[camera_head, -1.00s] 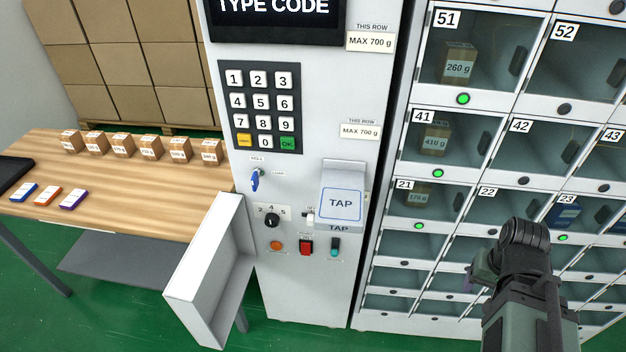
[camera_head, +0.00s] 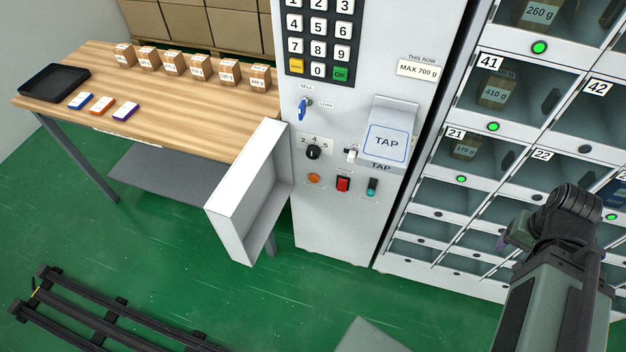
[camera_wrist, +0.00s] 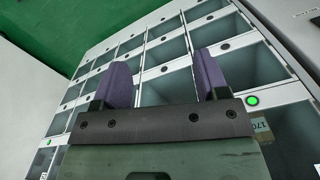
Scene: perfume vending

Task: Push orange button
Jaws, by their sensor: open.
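The orange button (camera_head: 314,178) is a small round button low on the white machine's front panel, below the black rotary knob (camera_head: 313,152). It is at the left end of a row with a red switch (camera_head: 343,184) and a teal button (camera_head: 372,187). My gripper (camera_head: 506,238) is to the right of the panel, in front of the lockers, well apart from the orange button. In the wrist view my gripper (camera_wrist: 162,82) shows two purple fingers spread apart with nothing between them. The orange button is not in the wrist view.
An open white door (camera_head: 248,195) sticks out left of the panel. A TAP reader (camera_head: 388,140) juts out above the buttons. Lockers (camera_head: 470,165) stand on the right. A wooden table (camera_head: 180,95) holds boxes, cards and a black tray (camera_head: 54,82). A dark rail (camera_head: 110,315) lies on the green floor.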

